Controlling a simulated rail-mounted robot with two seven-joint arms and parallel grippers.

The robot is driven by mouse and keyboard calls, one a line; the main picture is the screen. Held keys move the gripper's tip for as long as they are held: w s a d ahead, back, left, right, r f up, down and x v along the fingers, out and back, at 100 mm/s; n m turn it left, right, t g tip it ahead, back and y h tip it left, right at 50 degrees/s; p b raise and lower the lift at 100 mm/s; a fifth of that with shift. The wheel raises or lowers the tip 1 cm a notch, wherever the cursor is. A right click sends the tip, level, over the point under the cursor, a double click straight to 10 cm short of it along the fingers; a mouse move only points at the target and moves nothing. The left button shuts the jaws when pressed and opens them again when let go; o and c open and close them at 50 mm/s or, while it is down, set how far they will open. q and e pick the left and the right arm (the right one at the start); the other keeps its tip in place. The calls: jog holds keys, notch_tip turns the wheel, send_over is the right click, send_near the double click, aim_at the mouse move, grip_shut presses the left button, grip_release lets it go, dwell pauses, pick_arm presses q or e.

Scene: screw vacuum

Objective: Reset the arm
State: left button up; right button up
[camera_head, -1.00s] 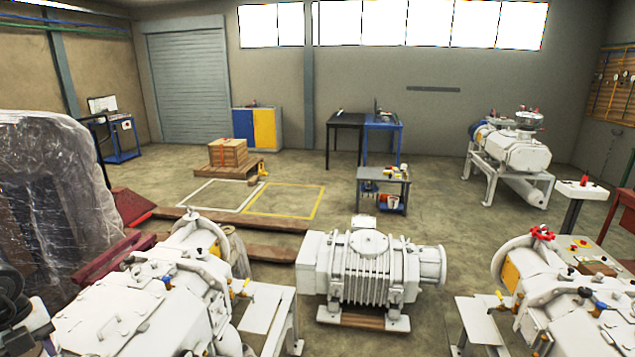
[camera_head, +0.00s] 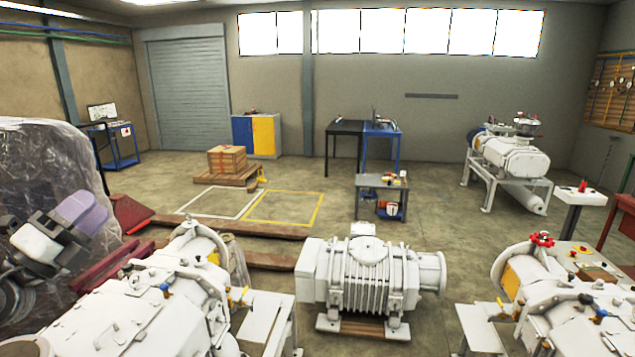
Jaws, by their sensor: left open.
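My left arm comes in at the left edge of the head view. Its dark grey and white end with my left gripper (camera_head: 62,228) is raised in front of a plastic-wrapped load (camera_head: 40,150). A pale purple part shows at its upper end. The gripper is open, and I see nothing held in it; its fingers are hard to make out. My right arm and right gripper are not in view.
A large white vacuum pump (camera_head: 130,300) stands close below the left arm. A ribbed white pump (camera_head: 362,278) is in the front middle, another white pump (camera_head: 570,310) at front right. Dark red beams (camera_head: 110,262) lie at left. The floor beyond is mostly clear.

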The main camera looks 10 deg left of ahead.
pick_arm(q)
jog(key=s+d+f+n+g+y, duration=0.15)
jog(key=f+n+g+y, duration=0.25)
jog(key=f+n+y, duration=0.6)
jog(key=s+d+f+n+g+y, duration=0.15)
jog(key=f+n+g+y, duration=0.25)
jog(key=f+n+y, duration=0.65)
jog(key=s+d+f+n+g+h, duration=0.1)
jog(key=s+d+f+g+h, duration=0.1)
jog(key=s+d+f+h, duration=0.3)
jog(key=s+d+f+n+g+h, duration=0.1)
jog(key=d+f+h, duration=0.15)
jog(key=f, duration=0.35)
jog(key=s+d+f+n+g+h, duration=0.1)
jog(key=s+d+f+g+h, duration=0.15)
jog(key=d+f, duration=0.3)
jog(key=s+d+f+n+g+h, duration=0.1)
jog(key=s+d+f+g+h, duration=0.2)
jog(key=s+f, duration=0.7)
jog(key=s+d+f+n+g+h, duration=0.1)
jog(key=s+d+f+g, duration=0.3)
jog(key=s+f, duration=0.6)
notch_tip(320, 180, up, 34)
jog(key=s+d+t+p, duration=0.1)
jog(key=p, duration=3)
jog(key=shift+p, duration=0.3)
